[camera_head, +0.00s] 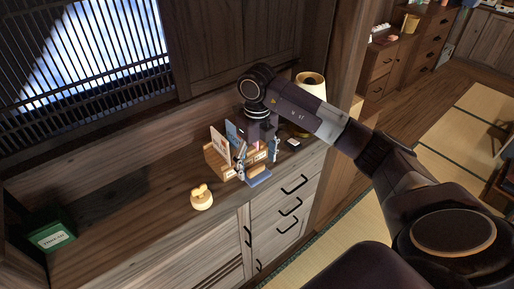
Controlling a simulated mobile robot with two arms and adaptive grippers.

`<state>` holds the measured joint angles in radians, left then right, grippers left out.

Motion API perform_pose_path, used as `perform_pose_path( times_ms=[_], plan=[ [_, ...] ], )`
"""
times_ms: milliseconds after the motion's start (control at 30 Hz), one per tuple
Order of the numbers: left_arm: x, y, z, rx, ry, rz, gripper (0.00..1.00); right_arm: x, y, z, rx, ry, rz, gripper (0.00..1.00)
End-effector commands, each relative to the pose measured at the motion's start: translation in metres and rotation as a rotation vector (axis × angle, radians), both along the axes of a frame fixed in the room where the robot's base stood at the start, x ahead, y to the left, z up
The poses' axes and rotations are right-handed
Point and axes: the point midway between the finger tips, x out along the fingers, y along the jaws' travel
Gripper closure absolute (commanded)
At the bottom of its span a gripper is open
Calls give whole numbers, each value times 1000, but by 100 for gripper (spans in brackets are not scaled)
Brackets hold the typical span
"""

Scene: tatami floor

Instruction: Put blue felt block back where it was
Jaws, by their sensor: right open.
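My right gripper (258,156) points down over a small wooden organizer (215,160) on the cabinet top, its two fingers spread apart. A flat blue block (259,179), which looks like the blue felt block, lies at the organizer's front right, just below the fingers. I cannot tell whether the fingers touch it. Upright cards, one whitish (218,141) and one blue (231,132), stand in the organizer. The gripper hides part of the organizer and what it holds. My left gripper is not in view.
A cream rounded object (201,198) sits left of the organizer. A green box (51,237) stands at the far left. A lamp (311,84) and a small white item (293,142) are at the right. Between the green box and cream object the top is clear.

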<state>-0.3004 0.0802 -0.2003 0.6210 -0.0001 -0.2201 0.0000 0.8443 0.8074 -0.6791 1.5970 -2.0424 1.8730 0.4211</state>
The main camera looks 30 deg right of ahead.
Motion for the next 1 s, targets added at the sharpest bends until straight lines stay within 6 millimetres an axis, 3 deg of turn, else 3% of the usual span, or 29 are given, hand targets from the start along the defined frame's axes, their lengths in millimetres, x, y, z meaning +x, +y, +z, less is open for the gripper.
perform_pose_path(
  times_ms=[233, 400, 600, 1000],
  plan=[
    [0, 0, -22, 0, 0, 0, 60, 2, -1, 53, 0, -7, 0, 25],
    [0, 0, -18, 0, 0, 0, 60, 2, -2, 80, -3, -4, -2, 25],
    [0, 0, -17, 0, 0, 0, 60, 2, -2, 95, 0, -2, 0, 25],
    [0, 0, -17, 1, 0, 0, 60, 2, -2, 98, 0, 0, -1, 25]
  ],
)
